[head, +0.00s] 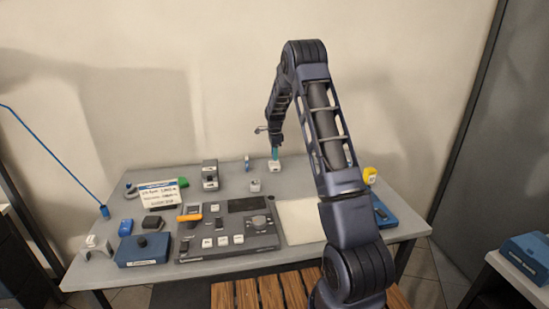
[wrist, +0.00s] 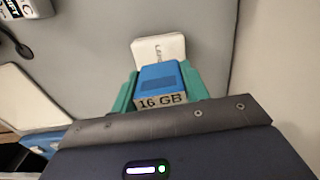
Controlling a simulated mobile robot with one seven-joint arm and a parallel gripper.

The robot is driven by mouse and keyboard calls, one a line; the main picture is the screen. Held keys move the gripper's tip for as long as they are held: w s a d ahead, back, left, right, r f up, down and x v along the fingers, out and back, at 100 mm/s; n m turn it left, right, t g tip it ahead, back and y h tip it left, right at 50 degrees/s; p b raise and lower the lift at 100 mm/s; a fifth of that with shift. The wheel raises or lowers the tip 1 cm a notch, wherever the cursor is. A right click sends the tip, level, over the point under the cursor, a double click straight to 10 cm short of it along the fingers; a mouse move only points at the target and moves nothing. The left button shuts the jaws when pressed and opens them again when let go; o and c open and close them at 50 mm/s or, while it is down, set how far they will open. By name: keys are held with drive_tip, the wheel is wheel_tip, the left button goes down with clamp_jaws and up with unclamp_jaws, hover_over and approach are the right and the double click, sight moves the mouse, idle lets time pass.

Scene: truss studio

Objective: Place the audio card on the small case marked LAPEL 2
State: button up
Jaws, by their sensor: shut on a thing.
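My gripper (head: 274,153) is over the back middle of the table, its teal fingers pointing down. In the wrist view my gripper (wrist: 158,92) is shut on the blue audio card (wrist: 160,80), whose edge reads "16 GB". In the head view this case (head: 274,167) is directly under the fingertips. I cannot tell whether card and case touch. A second small white case (head: 256,186) stands nearer the front left, its marking unreadable.
A grey mixer panel (head: 228,241) fills the front middle. A dark-and-grey block (head: 210,173) and a small blue item (head: 247,163) stand left of the gripper. A pale mat (head: 300,222) lies front right. A yellow item (head: 370,174) is at right. The wall is close behind.

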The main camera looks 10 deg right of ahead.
drive_tip(key=shift+f, duration=1.1)
drive_tip(key=shift+f, duration=0.1)
drive_tip(key=o, duration=1)
